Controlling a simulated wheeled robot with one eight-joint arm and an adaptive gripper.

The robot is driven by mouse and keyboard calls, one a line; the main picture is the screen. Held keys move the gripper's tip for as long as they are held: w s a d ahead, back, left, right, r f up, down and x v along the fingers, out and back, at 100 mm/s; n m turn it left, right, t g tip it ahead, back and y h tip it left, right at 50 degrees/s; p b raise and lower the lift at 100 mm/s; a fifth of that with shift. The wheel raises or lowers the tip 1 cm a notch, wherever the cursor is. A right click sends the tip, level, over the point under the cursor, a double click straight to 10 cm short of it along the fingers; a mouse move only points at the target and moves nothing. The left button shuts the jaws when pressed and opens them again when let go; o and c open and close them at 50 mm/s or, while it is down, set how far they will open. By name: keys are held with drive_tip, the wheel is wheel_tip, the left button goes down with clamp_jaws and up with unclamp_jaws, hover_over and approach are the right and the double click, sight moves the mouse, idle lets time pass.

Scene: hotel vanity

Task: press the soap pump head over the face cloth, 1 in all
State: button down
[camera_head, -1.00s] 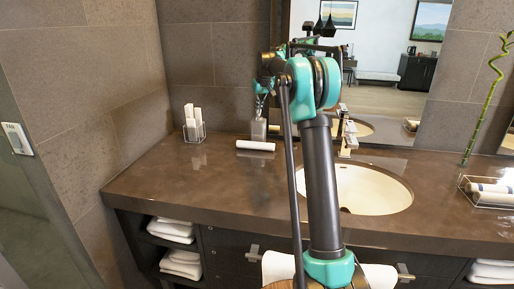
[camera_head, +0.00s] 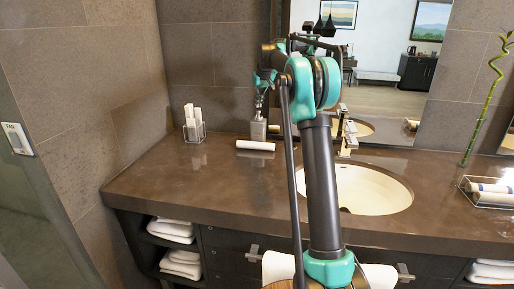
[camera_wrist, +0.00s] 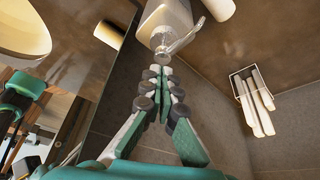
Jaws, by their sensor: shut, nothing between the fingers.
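The soap pump bottle (camera_head: 258,130) stands upright at the back of the counter, close to the wall. Its pump head shows in the wrist view (camera_wrist: 165,45), with a metal nozzle on the grey-white bottle body (camera_wrist: 163,14). A white rolled cloth, which looks like the face cloth (camera_head: 255,146), lies on the counter in front of the bottle; it also shows in the wrist view (camera_wrist: 219,8). My gripper (camera_head: 263,82) is above the bottle. In the wrist view my gripper (camera_wrist: 159,70) is shut and empty, its fingertips close to the pump head; contact cannot be told.
A clear holder (camera_head: 195,131) with white items stands left of the bottle. The sink (camera_head: 365,190) and faucet (camera_head: 348,135) are to the right. A tray with rolled towels (camera_head: 488,193) is at the far right. The counter's left front is clear.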

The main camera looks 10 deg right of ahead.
wheel_tip(320, 180, up, 6)
idle(0.8)
